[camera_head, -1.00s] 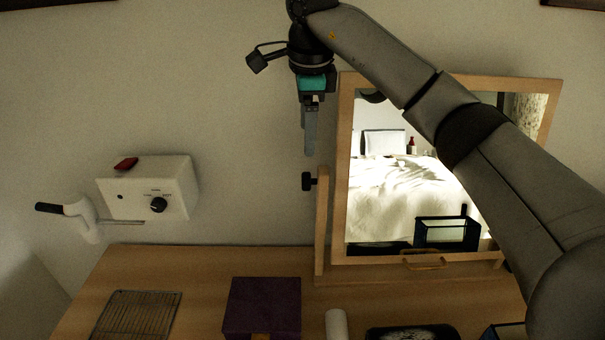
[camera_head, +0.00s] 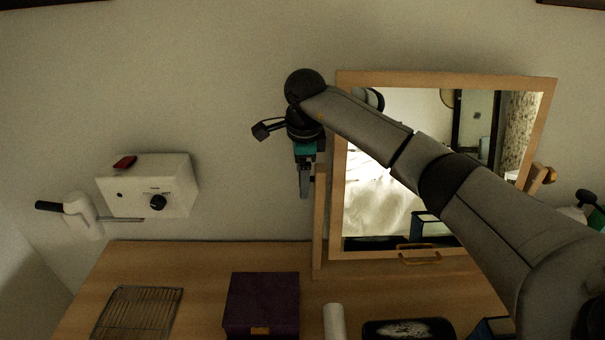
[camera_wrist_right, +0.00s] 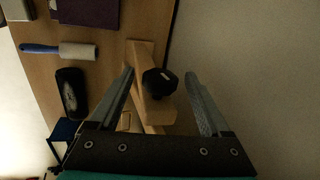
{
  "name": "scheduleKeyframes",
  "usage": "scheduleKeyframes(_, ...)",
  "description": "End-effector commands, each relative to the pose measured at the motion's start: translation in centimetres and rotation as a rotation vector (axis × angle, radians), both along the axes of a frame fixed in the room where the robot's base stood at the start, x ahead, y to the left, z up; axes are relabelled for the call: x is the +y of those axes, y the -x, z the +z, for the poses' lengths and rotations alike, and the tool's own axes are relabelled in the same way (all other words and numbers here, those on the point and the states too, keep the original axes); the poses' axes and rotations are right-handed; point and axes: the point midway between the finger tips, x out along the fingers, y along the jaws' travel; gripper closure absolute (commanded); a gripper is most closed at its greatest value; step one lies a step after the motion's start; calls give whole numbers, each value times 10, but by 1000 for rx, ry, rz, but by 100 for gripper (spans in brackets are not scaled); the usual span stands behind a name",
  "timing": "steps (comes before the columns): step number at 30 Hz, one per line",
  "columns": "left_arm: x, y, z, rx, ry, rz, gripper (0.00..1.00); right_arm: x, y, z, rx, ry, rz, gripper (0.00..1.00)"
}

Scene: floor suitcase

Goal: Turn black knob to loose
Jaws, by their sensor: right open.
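The black knob (camera_wrist_right: 158,82) sits on the side of the mirror's light wooden post (camera_wrist_right: 142,58). My right gripper (camera_wrist_right: 160,74) is open, with one finger on each side of the knob in the right wrist view. Both fingers look apart from it. In the head view my right gripper (camera_head: 305,194) hangs fingers down beside the left post (camera_head: 319,225) of the mirror (camera_head: 343,215), and the knob there is hidden behind it. My left gripper is not in view.
The mirror stands on a wooden table (camera_head: 205,262).

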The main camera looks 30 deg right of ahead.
Motion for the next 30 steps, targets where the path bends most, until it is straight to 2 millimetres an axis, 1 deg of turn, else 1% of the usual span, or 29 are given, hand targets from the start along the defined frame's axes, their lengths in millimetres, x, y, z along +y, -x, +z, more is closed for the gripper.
scheduleKeyframes(2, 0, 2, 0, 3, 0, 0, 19, 0, 0, 0, 0, 0, 0, 19)
scheduleKeyframes(3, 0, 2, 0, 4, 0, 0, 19, 0, 0, 0, 0, 0, 0, 21)
scheduleKeyframes(24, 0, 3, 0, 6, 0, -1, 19, 0, 0, 0, 1, 0, -1, 100)
scheduleKeyframes(30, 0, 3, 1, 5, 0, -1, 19, -1, 0, 1, 12, -4, -2, 100)
